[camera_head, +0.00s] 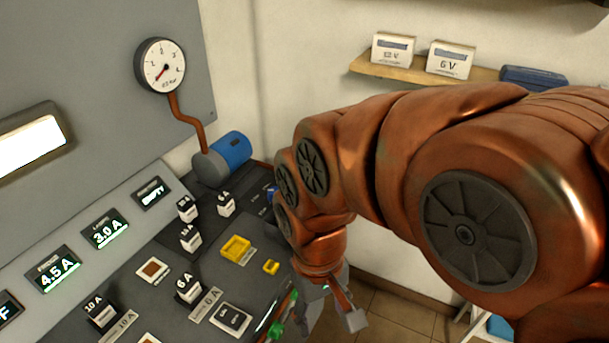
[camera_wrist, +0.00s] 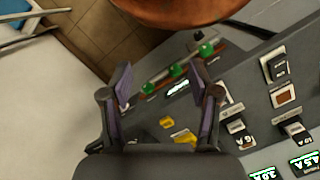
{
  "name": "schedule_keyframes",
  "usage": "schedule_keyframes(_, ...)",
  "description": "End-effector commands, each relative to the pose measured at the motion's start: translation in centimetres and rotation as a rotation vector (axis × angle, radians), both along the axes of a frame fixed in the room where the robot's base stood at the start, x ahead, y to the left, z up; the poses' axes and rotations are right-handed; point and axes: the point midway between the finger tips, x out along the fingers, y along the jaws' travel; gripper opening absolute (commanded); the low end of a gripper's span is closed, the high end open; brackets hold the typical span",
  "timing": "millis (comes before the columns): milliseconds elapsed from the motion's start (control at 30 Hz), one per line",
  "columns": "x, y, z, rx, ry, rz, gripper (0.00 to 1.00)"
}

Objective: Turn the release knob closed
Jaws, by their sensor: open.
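No part in view is clearly marked as the release knob. A small blue part (camera_head: 271,191) on the bench's far edge is partly hidden by my arm, and I cannot tell if it is the knob. A pressure gauge (camera_head: 161,65) on the panel joins by a copper pipe (camera_head: 188,118) to a grey-and-blue cylinder (camera_head: 223,158). My gripper (camera_head: 332,311) is open and empty at the bench's right edge. In the wrist view my gripper (camera_wrist: 162,90) has its fingers apart, with green-capped parts (camera_wrist: 176,70) showing beyond them.
The bench holds black labelled blocks (camera_head: 188,287), a yellow tray (camera_head: 236,248) and a smaller yellow piece (camera_head: 271,267). Lit displays (camera_head: 105,229) line the sloped panel behind. A wall shelf (camera_head: 400,70) carries white boxes (camera_head: 450,59). Tiled floor (camera_head: 395,312) lies right of the bench.

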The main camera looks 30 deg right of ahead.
Motion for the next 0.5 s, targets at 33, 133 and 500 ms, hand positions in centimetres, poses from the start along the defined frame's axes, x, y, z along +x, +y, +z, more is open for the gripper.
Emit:
schedule_keyframes(33,1.1,-0.4,0.2,-0.007,-0.005,-0.047,0.68)
schedule_keyframes(133,3.8,-1.4,0.8,-0.026,-0.012,-0.172,0.68)
schedule_keyframes(500,15.6,-7.4,2.4,-0.101,-0.058,-0.679,0.68)
